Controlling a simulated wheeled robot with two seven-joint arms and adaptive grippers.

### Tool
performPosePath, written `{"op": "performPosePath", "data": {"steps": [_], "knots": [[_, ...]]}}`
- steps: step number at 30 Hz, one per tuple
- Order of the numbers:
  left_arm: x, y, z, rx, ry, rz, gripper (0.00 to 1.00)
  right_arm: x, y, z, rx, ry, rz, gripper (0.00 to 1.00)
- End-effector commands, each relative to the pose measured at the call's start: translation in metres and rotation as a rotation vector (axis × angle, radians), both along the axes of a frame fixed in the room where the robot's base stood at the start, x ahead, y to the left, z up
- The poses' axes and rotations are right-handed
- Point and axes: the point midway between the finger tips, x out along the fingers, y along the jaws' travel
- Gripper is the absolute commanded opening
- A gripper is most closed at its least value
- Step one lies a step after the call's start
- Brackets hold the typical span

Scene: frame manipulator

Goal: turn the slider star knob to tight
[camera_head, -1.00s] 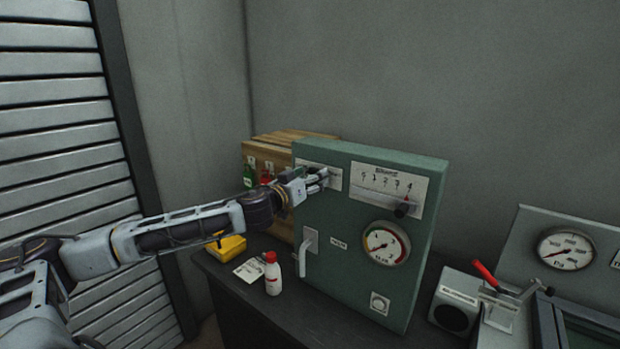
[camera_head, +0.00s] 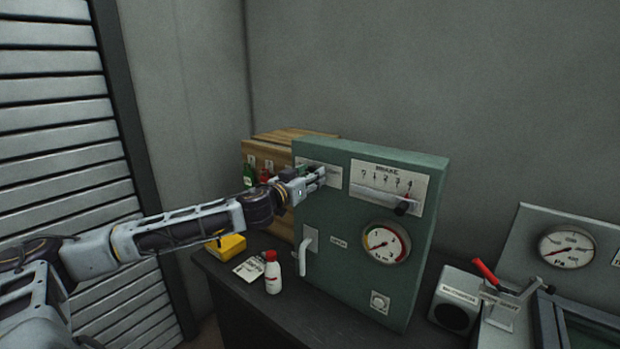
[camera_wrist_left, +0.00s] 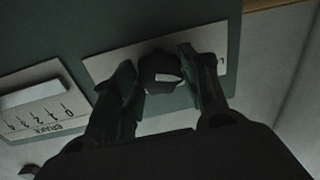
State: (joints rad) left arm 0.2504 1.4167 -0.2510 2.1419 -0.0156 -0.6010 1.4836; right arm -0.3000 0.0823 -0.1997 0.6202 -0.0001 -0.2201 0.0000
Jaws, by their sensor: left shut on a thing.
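The dark star knob (camera_wrist_left: 161,75), with a pale mark on its face, sits on a light label plate (camera_wrist_left: 108,64) on the green panel (camera_head: 345,250). In the left wrist view it lies between the two fingers of my left gripper (camera_wrist_left: 160,80), which is shut on it. In the head view my left gripper (camera_head: 318,178) is at the panel's upper left and hides most of the knob. The word on the plate is mostly covered, so I cannot read the knob's setting. My right gripper does not show.
On the panel are a BRAKE slider scale (camera_head: 388,185), a round gauge (camera_head: 386,243) and a pale handle (camera_head: 304,256). A red-capped bottle (camera_head: 272,277) and a yellow box (camera_head: 226,246) stand at the left. A red-handled lever device (camera_head: 490,280) is at the right.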

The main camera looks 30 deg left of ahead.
Motion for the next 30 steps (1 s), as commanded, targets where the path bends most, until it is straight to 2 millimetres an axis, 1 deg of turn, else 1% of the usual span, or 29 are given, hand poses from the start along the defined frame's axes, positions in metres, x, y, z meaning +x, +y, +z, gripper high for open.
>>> {"op": "performPosePath", "data": {"steps": [15,30], "knots": [[0.000,-0.001,-0.002,0.324,-0.026,0.000,0.21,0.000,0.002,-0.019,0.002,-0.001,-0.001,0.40],[0.000,-0.001,-0.003,0.697,-0.055,0.000,0.21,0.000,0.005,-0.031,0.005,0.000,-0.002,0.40]]}}
